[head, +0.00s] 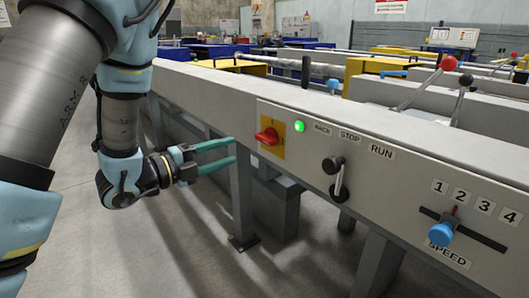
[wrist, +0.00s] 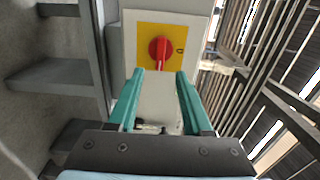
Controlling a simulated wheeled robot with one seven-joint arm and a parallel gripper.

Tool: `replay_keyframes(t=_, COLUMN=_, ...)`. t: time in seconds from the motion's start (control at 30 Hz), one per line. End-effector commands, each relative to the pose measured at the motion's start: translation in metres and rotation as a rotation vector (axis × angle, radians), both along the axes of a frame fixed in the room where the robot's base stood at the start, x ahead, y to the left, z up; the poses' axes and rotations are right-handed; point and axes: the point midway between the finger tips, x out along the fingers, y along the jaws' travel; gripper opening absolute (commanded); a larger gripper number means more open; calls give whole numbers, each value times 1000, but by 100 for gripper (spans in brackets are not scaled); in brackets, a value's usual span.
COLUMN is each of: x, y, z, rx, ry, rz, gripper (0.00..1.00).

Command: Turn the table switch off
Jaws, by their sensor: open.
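The table switch is a red rotary knob (head: 268,136) on a yellow plate (head: 279,146), at the left end of the table's grey side panel. A green lamp (head: 299,126) beside it is lit. In the head view my gripper (head: 235,155) is open, left of the switch and apart from it, its teal fingers pointing at it. In the wrist view the red knob (wrist: 160,50) shows just beyond and between the open fingertips (wrist: 160,75). Its handle stands roughly upright in that view, with a "0" mark on the plate to its right.
Right of the lamp are the labels BACK, STOP and RUN above a black-knobbed lever (head: 333,166). A blue speed knob (head: 440,234) sits on a slot marked 1 to 4. Red and black levers (head: 449,63) rise behind the panel. Table legs (head: 243,195) stand below; the floor left is open.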

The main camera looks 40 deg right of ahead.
Motion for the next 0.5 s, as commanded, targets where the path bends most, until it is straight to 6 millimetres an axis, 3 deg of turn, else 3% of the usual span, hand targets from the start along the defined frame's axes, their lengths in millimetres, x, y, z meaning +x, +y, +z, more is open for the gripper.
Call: replay_keyframes(t=0.5, x=-6, y=-83, z=1, rx=-1, ry=1, rz=-2, gripper=50)
